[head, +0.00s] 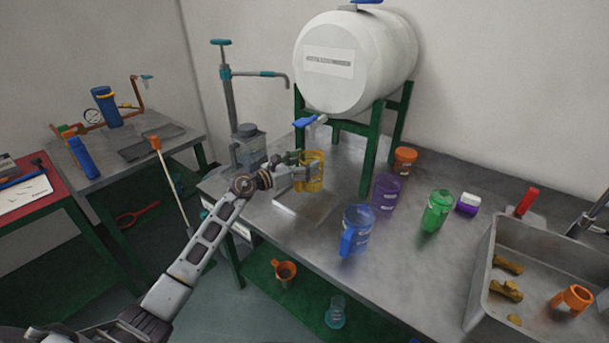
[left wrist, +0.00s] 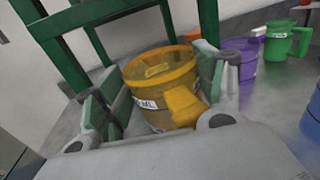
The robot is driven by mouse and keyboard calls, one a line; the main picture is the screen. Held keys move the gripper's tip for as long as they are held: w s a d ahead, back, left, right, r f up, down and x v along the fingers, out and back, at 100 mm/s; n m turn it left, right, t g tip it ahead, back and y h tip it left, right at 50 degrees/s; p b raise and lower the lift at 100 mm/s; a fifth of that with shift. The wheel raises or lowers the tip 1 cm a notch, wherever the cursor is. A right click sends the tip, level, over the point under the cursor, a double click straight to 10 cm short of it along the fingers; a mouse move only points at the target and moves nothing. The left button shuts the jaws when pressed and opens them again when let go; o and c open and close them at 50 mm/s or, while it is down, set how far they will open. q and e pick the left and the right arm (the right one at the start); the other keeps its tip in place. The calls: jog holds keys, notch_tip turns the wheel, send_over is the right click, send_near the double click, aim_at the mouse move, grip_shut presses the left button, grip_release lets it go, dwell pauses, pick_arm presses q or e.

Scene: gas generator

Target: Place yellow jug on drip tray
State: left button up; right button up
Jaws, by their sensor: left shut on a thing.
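The yellow jug (head: 314,171) is a translucent yellow measuring jug with a handle. It stands below the blue tap of the white drum on the metal bench. My left gripper (head: 300,172) is shut on it. In the left wrist view the yellow jug (left wrist: 162,88) sits between the two green-padded fingers (left wrist: 165,95), with its handle toward the camera. The drip tray (head: 290,209) appears as a pale flat plate on the bench just below the gripper; the arm hides part of it. I cannot tell whether the jug touches the surface under it. My right gripper is not in view.
A white drum (head: 350,62) rests on a green stand (head: 368,150) behind the jug. Blue (head: 357,230), purple (head: 386,194) and green (head: 437,211) jugs stand to the right. A hand pump (head: 230,90) is at the left. A sink (head: 535,262) is at the right.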

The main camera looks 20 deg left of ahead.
aim_at(315, 184)
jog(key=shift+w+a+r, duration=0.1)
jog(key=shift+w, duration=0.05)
pick_arm(q)
jog(key=shift+f, duration=0.3)
jog(key=shift+f+b, duration=0.45)
jog(key=shift+f, duration=1.1)
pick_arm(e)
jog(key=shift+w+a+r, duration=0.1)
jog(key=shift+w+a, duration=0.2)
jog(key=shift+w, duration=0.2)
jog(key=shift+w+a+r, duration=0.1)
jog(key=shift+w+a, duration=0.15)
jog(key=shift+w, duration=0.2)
